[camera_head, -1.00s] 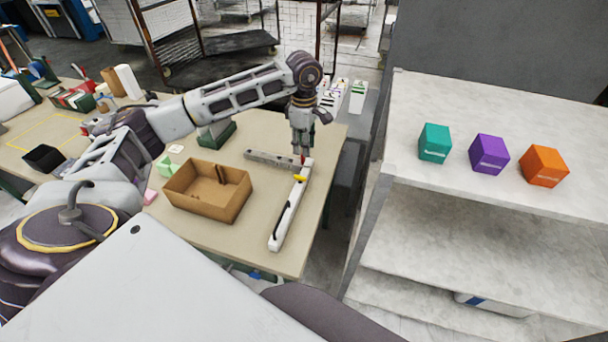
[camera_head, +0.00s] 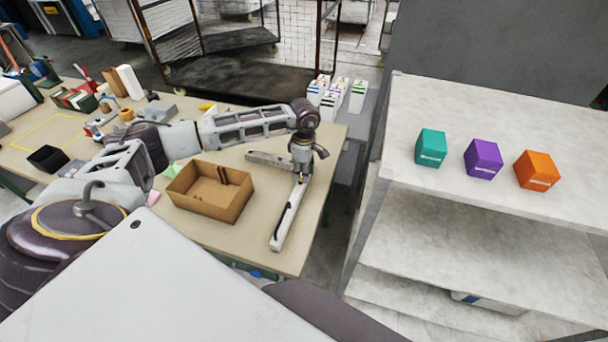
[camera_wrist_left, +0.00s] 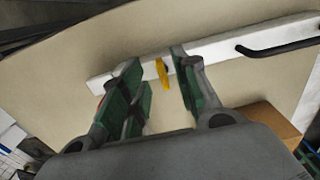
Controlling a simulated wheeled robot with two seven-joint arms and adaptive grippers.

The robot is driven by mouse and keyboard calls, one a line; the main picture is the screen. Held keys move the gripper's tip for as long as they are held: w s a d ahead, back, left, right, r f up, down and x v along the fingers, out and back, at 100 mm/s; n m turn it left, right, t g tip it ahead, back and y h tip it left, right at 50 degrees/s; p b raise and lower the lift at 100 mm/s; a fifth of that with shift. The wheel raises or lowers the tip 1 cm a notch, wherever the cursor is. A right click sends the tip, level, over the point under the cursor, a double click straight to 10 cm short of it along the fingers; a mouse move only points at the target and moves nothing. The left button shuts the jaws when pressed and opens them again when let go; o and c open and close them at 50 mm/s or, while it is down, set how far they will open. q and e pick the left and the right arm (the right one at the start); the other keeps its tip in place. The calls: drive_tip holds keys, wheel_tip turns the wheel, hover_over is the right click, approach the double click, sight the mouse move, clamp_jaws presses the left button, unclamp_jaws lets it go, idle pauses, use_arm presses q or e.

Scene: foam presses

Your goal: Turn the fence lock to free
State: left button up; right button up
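The fence is a white bar (camera_head: 287,222) with a black handle, lying on the workbench and meeting a grey bar (camera_head: 268,158) near its far end. The fence also shows in the left wrist view (camera_wrist_left: 225,47). The fence lock is a small yellow lever (camera_wrist_left: 163,74) on the bar, sticking out across its edge. My left gripper (camera_head: 302,177) is low over the far end of the fence and hides most of the lock in the head view. In the left wrist view the left gripper (camera_wrist_left: 158,88) is open, with the lever between its green-padded fingers and gaps on both sides. My right gripper is not in view.
An open cardboard box (camera_head: 208,195) stands on the workbench (camera_head: 255,258) left of the fence. A shelf (camera_head: 480,190) at the right bears a teal, a purple and an orange cube. White cartons (camera_head: 330,98) stand beyond the bench. The bench is bare around the fence's near end.

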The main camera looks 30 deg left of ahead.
use_arm(q)
drive_tip(key=shift+f, duration=1.25)
drive_tip(key=shift+c, duration=0.4)
clamp_jaws()
